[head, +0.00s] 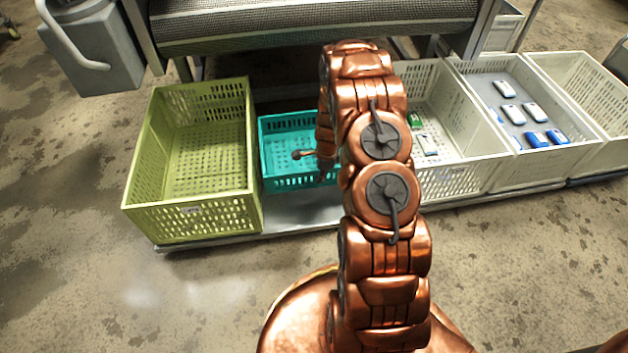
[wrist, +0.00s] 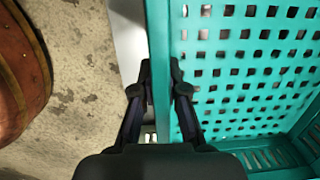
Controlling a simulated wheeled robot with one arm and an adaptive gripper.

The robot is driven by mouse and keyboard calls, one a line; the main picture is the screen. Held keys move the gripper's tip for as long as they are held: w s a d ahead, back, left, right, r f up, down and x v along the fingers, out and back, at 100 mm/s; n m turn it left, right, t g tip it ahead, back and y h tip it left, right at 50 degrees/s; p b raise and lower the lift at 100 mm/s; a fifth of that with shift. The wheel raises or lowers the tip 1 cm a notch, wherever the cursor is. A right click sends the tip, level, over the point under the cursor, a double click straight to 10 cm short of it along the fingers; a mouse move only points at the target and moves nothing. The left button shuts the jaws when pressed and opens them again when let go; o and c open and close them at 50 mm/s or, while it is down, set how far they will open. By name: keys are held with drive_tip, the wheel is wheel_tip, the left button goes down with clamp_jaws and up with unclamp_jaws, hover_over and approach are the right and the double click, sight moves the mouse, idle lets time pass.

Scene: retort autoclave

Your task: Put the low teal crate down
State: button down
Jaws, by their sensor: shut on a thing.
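The low teal crate (head: 288,181) sits between the olive-green crate and the white crates in the head view, over the grey platform. My copper arm hides its right part. In the wrist view its near wall (wrist: 158,40) runs between the two fingers of my gripper (wrist: 162,85), and its perforated floor (wrist: 250,65) fills the right side. My gripper is shut on this wall. The part of the crate that shows is empty. I cannot tell whether its underside touches the platform. In the head view my gripper is mostly hidden behind my arm.
The olive-green crate (head: 245,200) stands close on the left. White crates (head: 470,180) stand on the right, some holding blue-and-white items (head: 537,139). The grey platform (head: 300,212) shows bare in front of the teal crate. A mesh conveyor (head: 310,22) lies behind.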

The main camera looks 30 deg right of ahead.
drive_tip(key=shift+f+b, duration=1.8)
drive_tip(key=shift+f, duration=3.5)
drive_tip(key=c, duration=1.2)
unclamp_jaws()
